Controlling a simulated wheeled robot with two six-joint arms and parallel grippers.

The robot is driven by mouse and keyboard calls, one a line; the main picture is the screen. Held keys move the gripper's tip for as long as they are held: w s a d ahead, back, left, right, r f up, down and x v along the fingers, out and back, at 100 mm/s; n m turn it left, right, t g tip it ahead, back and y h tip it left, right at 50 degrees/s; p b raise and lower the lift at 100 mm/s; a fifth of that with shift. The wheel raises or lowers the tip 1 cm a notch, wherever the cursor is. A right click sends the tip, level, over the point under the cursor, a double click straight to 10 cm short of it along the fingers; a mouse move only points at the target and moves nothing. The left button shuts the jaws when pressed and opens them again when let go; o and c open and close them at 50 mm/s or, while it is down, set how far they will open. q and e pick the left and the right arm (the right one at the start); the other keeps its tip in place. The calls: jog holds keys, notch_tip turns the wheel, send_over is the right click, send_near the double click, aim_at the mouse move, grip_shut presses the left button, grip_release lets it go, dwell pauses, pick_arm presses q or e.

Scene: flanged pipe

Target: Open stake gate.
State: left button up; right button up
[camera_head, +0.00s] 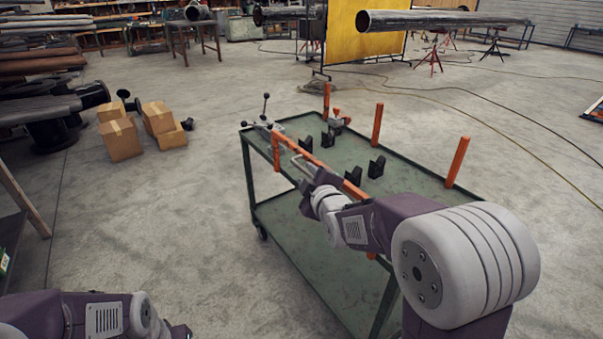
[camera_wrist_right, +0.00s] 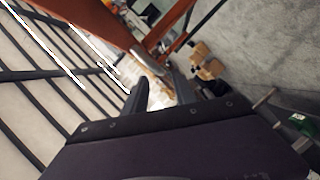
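The stake gate is an orange rail (camera_head: 318,164) along the near-left long side of a green cart (camera_head: 310,255); it looks closed along that edge. A thin silver handle or rod (camera_head: 297,160) shows beside it. My right gripper (camera_head: 317,181) is at the rail's near side, partly hidden by its wrist. In the right wrist view its two dark fingers (camera_wrist_right: 162,82) stand apart, with a silver rod end (camera_wrist_right: 148,62) and orange bars (camera_wrist_right: 98,20) just beyond the tips. Contact cannot be told. My left arm shows at bottom left, its gripper out of view.
Upright orange stakes (camera_head: 377,124) line the cart's far side. Black V-shaped supports (camera_head: 376,167) stand on its top. A clamp-like fixture with black-knobbed levers (camera_head: 265,119) sits at the far left corner. Cardboard boxes (camera_head: 120,139) lie left; the floor between is free.

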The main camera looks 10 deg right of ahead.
aim_at(304, 172)
jog(key=x, duration=0.5)
jog(key=shift+w+f+b, duration=0.1)
jog(key=shift+w+b, duration=0.1)
jog(key=shift+b, duration=0.1)
grip_shut()
dwell(1.1)
